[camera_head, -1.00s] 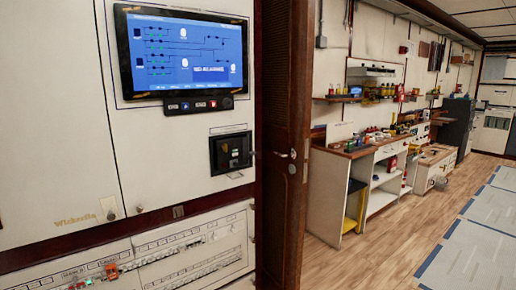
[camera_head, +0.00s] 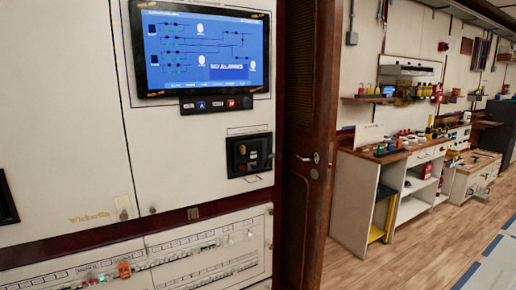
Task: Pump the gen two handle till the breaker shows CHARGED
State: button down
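A black breaker unit (camera_head: 249,154) is set in the white switchboard panel, below and right of the screen. It has small coloured marks on its face and a light bar or handle along its lower edge. Its charge indicator is too small to read, and I cannot tell whether it is the gen two breaker. Part of another dark unit (camera_head: 6,200) is cut off at the left edge. My gripper is not in view.
The screen (camera_head: 205,50) reads NO ALARMS. A row of small breakers with an orange-red piece (camera_head: 124,270) runs along the lower panel. A brown louvred door (camera_head: 309,150) stands at the panel's right. Workbenches (camera_head: 395,180) line the wall beyond; the wooden floor (camera_head: 420,250) is clear.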

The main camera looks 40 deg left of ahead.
aim_at(269, 157)
jog(key=u, duration=0.05)
jog(key=i, duration=3.5)
jog(key=u, duration=3.05)
jog(key=k, duration=0.25)
jog(key=u, duration=0.05)
